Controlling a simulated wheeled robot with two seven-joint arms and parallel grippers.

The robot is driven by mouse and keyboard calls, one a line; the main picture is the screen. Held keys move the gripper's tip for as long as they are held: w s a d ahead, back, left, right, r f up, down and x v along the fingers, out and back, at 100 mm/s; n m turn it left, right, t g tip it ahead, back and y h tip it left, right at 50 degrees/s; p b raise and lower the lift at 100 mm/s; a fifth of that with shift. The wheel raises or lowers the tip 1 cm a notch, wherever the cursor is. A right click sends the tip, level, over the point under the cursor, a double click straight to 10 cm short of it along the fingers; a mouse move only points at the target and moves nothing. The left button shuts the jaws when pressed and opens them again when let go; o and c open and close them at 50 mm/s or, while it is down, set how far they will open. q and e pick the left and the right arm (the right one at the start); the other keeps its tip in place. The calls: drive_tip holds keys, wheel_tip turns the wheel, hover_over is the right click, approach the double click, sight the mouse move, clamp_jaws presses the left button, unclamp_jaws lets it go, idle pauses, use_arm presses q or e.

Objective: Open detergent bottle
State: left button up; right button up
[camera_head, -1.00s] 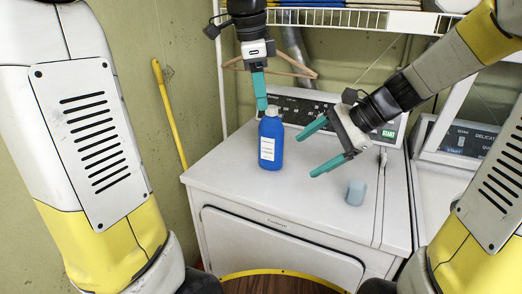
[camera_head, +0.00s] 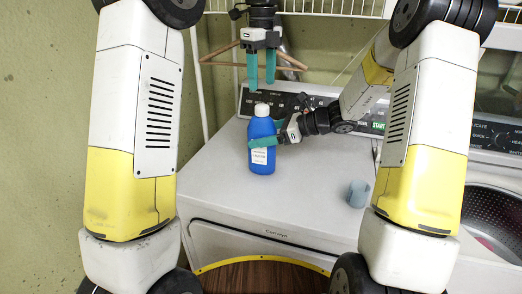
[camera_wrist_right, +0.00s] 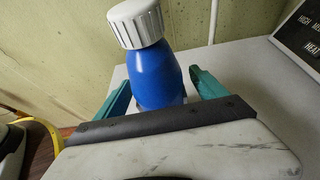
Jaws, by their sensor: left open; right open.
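The blue detergent bottle (camera_head: 263,128) with a white label and a white ribbed cap (camera_head: 262,109) stands upright on the white machine's top (camera_head: 225,175). In the right wrist view the cap (camera_wrist_right: 136,23) is on the bottle (camera_wrist_right: 153,76). My right gripper (camera_wrist_right: 158,82) is open, with one teal finger on either side of the bottle's body.
A small grey-blue cup-like object (camera_head: 357,194) stands on the machine's top to the right. A control panel (camera_head: 300,105) runs along the back. A wooden hanger (camera_head: 215,54) hangs behind my left gripper under a wire shelf (camera_head: 330,8). The machine's top is clear at the front.

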drive_tip(key=shift+x, duration=1.25)
clamp_jaws()
